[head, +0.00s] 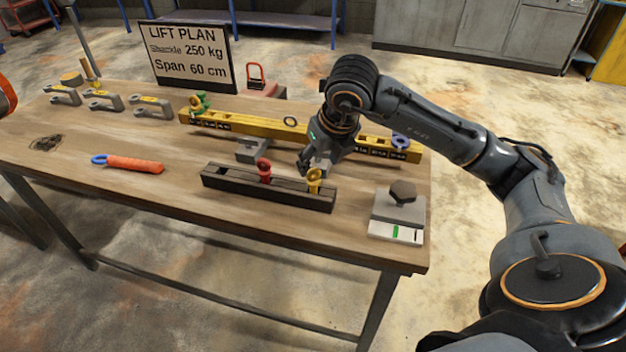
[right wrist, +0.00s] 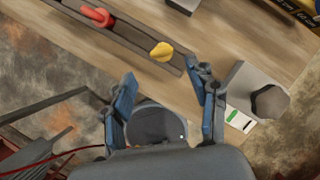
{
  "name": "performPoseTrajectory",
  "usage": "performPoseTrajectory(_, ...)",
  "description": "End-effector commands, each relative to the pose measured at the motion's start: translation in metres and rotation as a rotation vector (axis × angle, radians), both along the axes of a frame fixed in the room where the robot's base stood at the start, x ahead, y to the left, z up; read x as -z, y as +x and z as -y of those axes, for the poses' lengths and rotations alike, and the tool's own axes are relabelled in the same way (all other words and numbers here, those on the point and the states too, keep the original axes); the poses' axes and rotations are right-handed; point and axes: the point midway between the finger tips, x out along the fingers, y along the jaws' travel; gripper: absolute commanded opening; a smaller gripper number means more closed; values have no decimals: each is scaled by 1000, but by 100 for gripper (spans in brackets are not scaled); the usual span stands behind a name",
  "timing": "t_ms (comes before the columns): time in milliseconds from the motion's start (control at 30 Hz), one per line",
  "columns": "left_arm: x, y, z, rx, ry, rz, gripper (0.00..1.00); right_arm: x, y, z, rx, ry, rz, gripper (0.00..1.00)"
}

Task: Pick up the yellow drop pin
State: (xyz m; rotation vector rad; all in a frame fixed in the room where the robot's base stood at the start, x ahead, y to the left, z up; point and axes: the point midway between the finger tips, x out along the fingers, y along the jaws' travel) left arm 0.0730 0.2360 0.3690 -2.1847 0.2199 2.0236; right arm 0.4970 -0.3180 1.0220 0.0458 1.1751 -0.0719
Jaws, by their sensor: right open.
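In the right wrist view the yellow pin's head (right wrist: 161,51) lies just beyond and between my fingertips. A red pin (head: 264,170) stands in the same rack to its left, also in the right wrist view (right wrist: 97,15). My right gripper (head: 307,166) is above and just behind the yellow pin. In the right wrist view its blue-grey fingers (right wrist: 161,72) are spread, with nothing between them. My left gripper is not in view.
A grey block with a brown hexagonal knob (head: 403,192) stands right of the rack. The long yellow beam (head: 240,125) lies behind, with a green and a blue-grey ring piece. An orange-handled tool (head: 135,164) lies left. The table's front left is clear.

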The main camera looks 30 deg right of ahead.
Motion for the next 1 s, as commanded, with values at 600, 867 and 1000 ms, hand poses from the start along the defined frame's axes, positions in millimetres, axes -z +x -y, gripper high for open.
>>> performPoseTrajectory(600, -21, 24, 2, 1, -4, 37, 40, 68, 26, 6, -1, 3, -4, 58)
performPoseTrajectory(867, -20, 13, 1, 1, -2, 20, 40, 77, 30, 7, -3, 1, 1, 58)
performPoseTrajectory(1000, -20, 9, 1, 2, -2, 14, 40, 77, 30, 7, -3, 2, 1, 46)
